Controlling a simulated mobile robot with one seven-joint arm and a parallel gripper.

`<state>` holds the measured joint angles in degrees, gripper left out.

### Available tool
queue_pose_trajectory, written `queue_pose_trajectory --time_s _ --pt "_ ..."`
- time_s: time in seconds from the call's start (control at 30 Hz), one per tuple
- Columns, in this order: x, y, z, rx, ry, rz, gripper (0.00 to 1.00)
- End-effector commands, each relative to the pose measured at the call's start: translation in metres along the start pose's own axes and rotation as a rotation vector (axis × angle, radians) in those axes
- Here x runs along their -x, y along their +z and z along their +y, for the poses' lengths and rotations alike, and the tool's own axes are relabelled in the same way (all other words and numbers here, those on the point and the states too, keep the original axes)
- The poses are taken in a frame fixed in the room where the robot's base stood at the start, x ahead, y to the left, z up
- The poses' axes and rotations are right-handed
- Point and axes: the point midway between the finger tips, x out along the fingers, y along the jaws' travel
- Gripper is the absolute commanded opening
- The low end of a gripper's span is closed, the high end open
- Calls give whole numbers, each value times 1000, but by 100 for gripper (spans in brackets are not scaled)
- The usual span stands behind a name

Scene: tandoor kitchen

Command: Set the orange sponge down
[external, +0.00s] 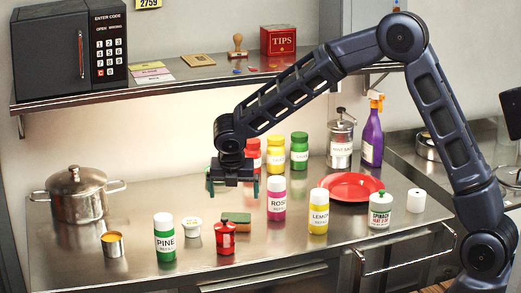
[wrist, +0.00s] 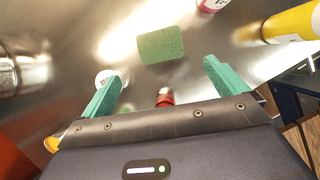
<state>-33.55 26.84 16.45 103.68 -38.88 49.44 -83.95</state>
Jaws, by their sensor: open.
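The sponge (external: 237,217) lies flat on the steel counter, its green face up and a thin orange-brown layer showing beneath. In the wrist view the green face (wrist: 161,45) shows beyond my fingertips, with nothing touching it. My gripper (external: 233,186) is open and empty, held above the counter over the sponge area. Its two teal fingers also show spread apart in the wrist view (wrist: 162,73).
A red container (external: 225,238), a white tub (external: 191,227) and the green PINE bottle (external: 165,240) stand near the sponge. The pink ROSE bottle (external: 276,199) and yellow LEMON bottle (external: 318,212) stand to its right. A lidded pot (external: 78,197) is at left, a red plate (external: 350,187) at right.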

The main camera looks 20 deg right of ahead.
Motion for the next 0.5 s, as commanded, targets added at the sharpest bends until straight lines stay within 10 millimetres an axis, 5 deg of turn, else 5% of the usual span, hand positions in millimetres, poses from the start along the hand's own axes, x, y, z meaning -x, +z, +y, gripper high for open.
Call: queue_pose_trajectory --time_s 0.37,0.5 --pt "13 1 -1 -2 0 0 98" --pt "21 13 -15 -64 -3 -3 98"
